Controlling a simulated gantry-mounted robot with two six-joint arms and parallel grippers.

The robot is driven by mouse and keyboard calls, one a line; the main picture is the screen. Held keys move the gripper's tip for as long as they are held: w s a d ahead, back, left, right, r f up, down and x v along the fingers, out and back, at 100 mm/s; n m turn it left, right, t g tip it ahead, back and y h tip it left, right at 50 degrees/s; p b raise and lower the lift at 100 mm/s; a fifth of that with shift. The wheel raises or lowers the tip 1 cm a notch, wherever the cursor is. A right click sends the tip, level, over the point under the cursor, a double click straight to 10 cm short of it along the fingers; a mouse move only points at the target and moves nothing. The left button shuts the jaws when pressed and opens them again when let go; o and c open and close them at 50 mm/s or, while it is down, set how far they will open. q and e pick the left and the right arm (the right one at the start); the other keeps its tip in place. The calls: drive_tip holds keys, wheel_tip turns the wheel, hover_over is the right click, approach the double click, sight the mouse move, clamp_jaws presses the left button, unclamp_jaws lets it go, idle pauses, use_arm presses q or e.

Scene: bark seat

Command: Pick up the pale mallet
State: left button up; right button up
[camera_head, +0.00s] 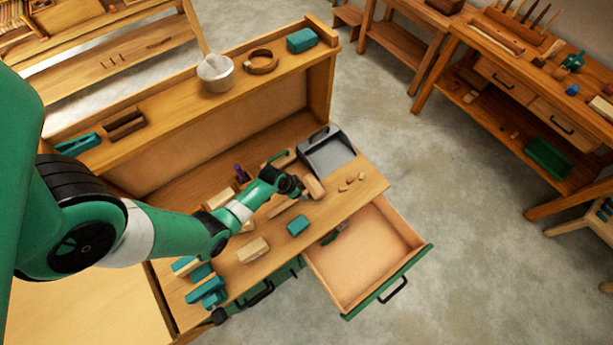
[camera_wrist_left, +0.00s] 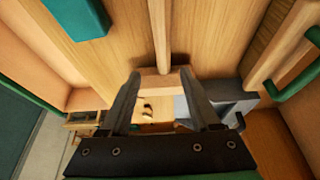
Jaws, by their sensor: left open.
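The pale mallet lies on the workbench, its head (camera_head: 313,186) just beyond my left gripper (camera_head: 297,190) in the head view. Its handle (camera_head: 282,208) runs back toward the lower left. In the left wrist view the mallet's handle (camera_wrist_left: 160,35) comes down from the top and its head (camera_wrist_left: 158,84) sits between the spread fingers of my left gripper (camera_wrist_left: 160,92). The left gripper is open, with a finger on each side of the head. I cannot tell whether either finger touches it. My right gripper is not in view.
A grey dustpan (camera_head: 327,152) lies to the right of the mallet. Teal blocks (camera_head: 298,226) and pale wood blocks (camera_head: 253,250) lie nearer the front. A drawer (camera_head: 345,265) stands open at the front right. A raised shelf (camera_head: 190,103) runs along the back.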

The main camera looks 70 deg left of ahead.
sight(314, 186)
use_arm(q)
drive_tip(key=b+x, duration=0.2)
drive_tip(key=s+b+x, duration=0.1)
drive_tip(key=b+x, duration=0.1)
drive_tip(key=shift+w+a+f, duration=0.15)
drive_tip(key=shift+a+f, duration=0.05)
drive_tip(key=shift+f, duration=0.15)
drive_tip(key=shift+w+f+b, duration=0.15)
drive_tip(key=shift+f+b, duration=0.1)
drive_tip(key=shift+b, duration=0.05)
clamp_jaws()
drive_tip(key=shift+w+a, duration=0.1)
idle(0.8)
